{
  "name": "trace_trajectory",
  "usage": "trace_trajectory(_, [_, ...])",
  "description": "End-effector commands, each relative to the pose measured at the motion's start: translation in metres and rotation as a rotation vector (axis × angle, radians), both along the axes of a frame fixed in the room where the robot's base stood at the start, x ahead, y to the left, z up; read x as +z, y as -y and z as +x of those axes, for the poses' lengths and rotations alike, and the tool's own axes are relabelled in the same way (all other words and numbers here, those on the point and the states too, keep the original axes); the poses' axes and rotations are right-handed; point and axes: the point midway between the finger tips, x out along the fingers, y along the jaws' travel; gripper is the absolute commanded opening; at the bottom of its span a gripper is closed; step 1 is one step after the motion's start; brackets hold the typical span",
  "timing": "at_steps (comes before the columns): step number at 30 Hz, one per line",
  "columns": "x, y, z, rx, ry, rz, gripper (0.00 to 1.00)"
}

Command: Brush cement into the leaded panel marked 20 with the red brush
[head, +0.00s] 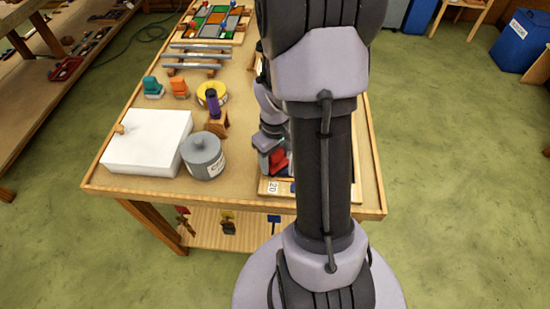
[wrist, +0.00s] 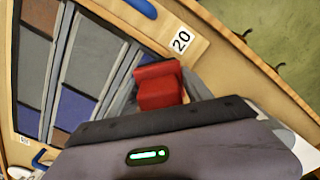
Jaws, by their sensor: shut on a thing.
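The leaded panel (wrist: 85,65) marked 20 fills the upper left of the wrist view, with grey, brown and blue panes between dark lead lines in a wooden frame. Its white tag (wrist: 181,41) reads 20; the tag also shows in the head view (head: 272,187). The red brush (wrist: 159,86) is at my gripper (wrist: 158,100), over the panel's end near the tag. My gripper is shut on the brush. Its fingertips and the bristles are hidden, so I cannot tell if the bristles touch the panel. In the head view my arm covers most of the panel.
A grey cement tin (head: 203,157) and a white block (head: 148,142) stand left of the panel. Behind them are a yellow roll (head: 212,91), teal (head: 152,87) and orange (head: 179,87) items, metal bars (head: 198,57) and another coloured panel (head: 215,22). Bare tabletop (head: 240,120) lies between.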

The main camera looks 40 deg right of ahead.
Motion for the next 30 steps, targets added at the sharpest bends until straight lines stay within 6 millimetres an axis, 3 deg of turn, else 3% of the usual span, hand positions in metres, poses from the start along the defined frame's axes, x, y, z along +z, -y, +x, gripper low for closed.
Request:
trace_trajectory(8, [-0.001,0.001,-0.002,-0.001,0.000,0.000,0.26])
trace_trajectory(18, [0.000,0.018,-0.022,0.000,0.001,0.000,0.26])
trace_trajectory(26, [0.000,0.019,-0.022,0.000,0.001,0.000,0.26])
trace_trajectory(30, [0.000,0.030,-0.021,-0.002,0.000,0.000,0.26])
